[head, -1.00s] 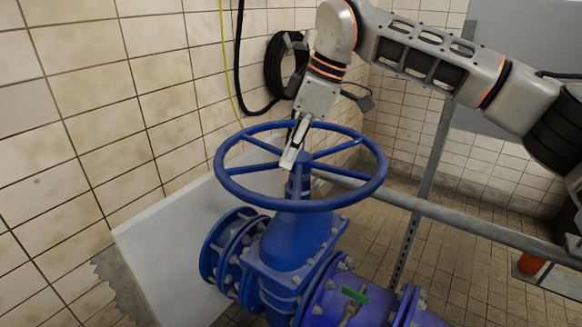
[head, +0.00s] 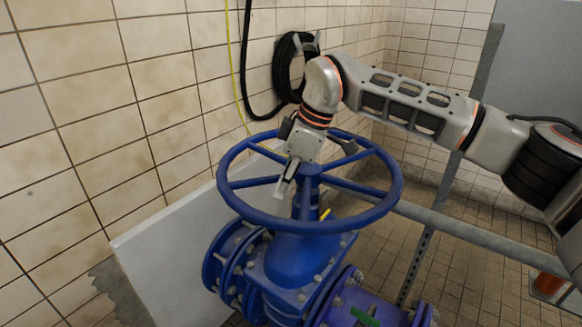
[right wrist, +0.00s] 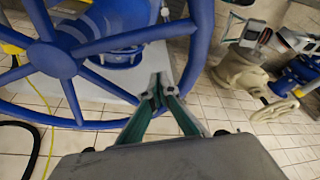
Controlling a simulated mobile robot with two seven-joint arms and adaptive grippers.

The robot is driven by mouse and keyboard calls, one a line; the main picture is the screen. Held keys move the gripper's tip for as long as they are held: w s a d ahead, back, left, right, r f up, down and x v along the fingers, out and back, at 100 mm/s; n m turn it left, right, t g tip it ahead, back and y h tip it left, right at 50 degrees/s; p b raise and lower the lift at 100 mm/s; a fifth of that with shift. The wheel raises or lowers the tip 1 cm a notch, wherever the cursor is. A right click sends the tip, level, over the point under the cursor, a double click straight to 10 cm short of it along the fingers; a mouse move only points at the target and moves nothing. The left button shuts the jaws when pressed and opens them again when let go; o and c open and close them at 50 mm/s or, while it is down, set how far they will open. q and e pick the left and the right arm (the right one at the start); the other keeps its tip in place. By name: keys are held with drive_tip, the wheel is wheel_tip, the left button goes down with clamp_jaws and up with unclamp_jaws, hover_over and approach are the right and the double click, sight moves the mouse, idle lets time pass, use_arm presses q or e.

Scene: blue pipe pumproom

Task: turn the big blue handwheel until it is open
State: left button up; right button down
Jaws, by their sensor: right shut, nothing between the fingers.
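The big blue handwheel (head: 300,226) sits on top of a blue valve (head: 300,258), its rim and spokes open to view. My right gripper (head: 281,190) reaches in from the right and points down over the wheel, left of the hub, overlapping a left spoke in the head view. In the right wrist view its fingers (right wrist: 158,90) are shut and empty, close to the handwheel (right wrist: 201,40), in a gap between spoke and rim. I cannot tell whether they touch the wheel. My left gripper is not in view.
A tiled wall (head: 90,110) with a coiled black hose (head: 290,68) stands behind on the left. A grey metal rail (head: 470,235) crosses on the right. A pale valve with a small handwheel (right wrist: 272,108) shows in the right wrist view. Tiled floor lies free beyond the rail.

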drive_tip(key=shift+s+d+f+p, duration=0.15)
drive_tip(key=shift+d+f, duration=0.2)
drive_tip(key=shift+d, duration=0.2)
drive_tip(key=shift+w+d+f+p, duration=0.1)
drive_tip(key=shift+d+f, duration=0.25)
drive_tip(key=shift+d, duration=0.25)
drive_tip(key=shift+s+d+f+p, duration=0.15)
drive_tip(key=shift+d+f, duration=0.2)
drive_tip(key=shift+d, duration=0.2)
drive_tip(key=shift+w+d, duration=0.1)
drive_tip(key=shift+d, duration=0.05)
